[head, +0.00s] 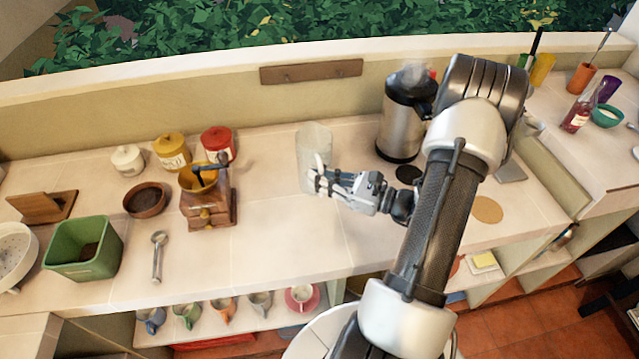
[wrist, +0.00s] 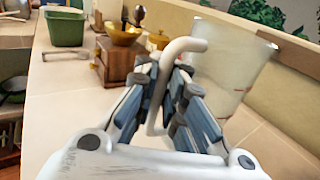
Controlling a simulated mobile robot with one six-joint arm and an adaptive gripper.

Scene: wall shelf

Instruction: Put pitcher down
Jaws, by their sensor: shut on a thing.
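The pitcher (head: 316,147) is a pale, translucent vessel, upright at the middle of the counter in the head view. In the wrist view the pitcher (wrist: 222,60) fills the right side, with its white handle (wrist: 183,46) between my fingers. My gripper (head: 318,181) reaches in from the right and is shut on the handle; it also shows in the wrist view (wrist: 165,95). The pitcher's base is at or just above the counter; I cannot tell whether it touches.
A wooden coffee grinder (head: 208,205) stands left of the pitcher. A steel kettle (head: 403,117) stands to the right, behind my arm. Three lidded jars, including the red one (head: 217,143), line the back. The counter (head: 275,240) in front is clear. Cups sit on the shelf below.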

